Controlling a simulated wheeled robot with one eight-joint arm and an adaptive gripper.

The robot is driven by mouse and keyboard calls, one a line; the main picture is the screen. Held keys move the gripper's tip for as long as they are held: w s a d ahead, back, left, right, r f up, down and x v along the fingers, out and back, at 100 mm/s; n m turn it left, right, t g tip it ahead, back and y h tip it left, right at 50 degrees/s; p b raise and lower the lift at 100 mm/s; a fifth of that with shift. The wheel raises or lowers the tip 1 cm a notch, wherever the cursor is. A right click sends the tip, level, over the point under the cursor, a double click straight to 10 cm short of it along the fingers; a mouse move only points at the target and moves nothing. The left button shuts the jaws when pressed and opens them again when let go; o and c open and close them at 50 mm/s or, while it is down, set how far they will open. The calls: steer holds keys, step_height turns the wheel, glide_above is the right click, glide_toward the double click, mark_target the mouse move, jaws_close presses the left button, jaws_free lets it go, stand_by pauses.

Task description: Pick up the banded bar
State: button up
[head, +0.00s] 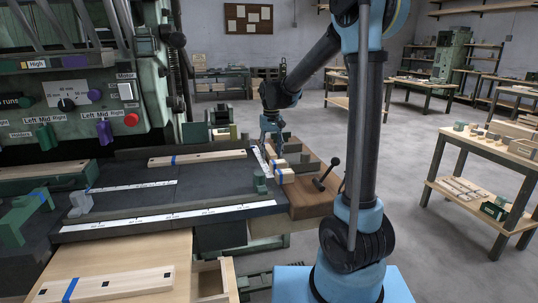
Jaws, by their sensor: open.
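Several pale wooden bars with a blue band show in the head view, and I cannot tell which one the task means. One bar (215,156) lies on the dark machine table (140,178), its band near its left end. Another bar (125,281) lies on the wooden surface at the front left, with dark square holes. Short pale wooden pieces with blue marks (287,176) sit at the table's right end, just below my gripper (271,143). My gripper is small in view and points down, open. Whether its fingertips touch anything is too small to tell.
A green machine panel (70,100) with knobs and levers stands at the left. White rulers (160,217) run along the table. A dark-knobbed lever (327,174) rises at the table's right end. A workbench (490,150) with wooden parts stands at the right. The floor between is clear.

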jaws_close()
steer(key=shift+r, duration=0.1)
